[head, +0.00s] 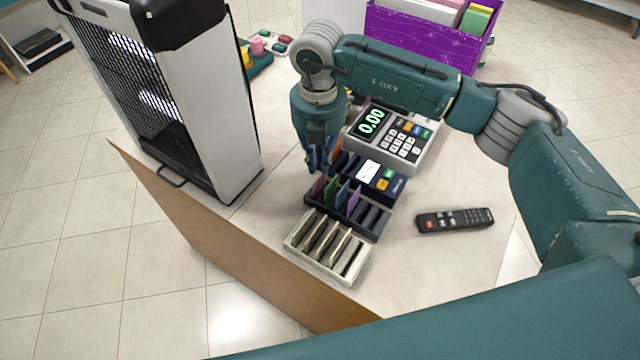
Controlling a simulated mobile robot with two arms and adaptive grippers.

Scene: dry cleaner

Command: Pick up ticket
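Several coloured tickets (343,193), in pink, green, blue and purple, stand upright in the left part of a dark slotted rack (374,235) on the counter. The rack's right slots look empty. My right gripper (322,166) points down just behind the tickets at the rack's left end. Its dark fingers overlap the tickets' far side in the picture. I cannot tell whether the fingers are open or shut, or whether they touch a ticket. My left gripper is not in view.
A cream slotted tray (296,243) stands in front of the rack. A dark card terminal (368,174) and a register reading 0.00 (425,148) stand behind it. A remote (455,220) lies right, a heater-like unit (215,110) left, a purple box (425,38) at the back.

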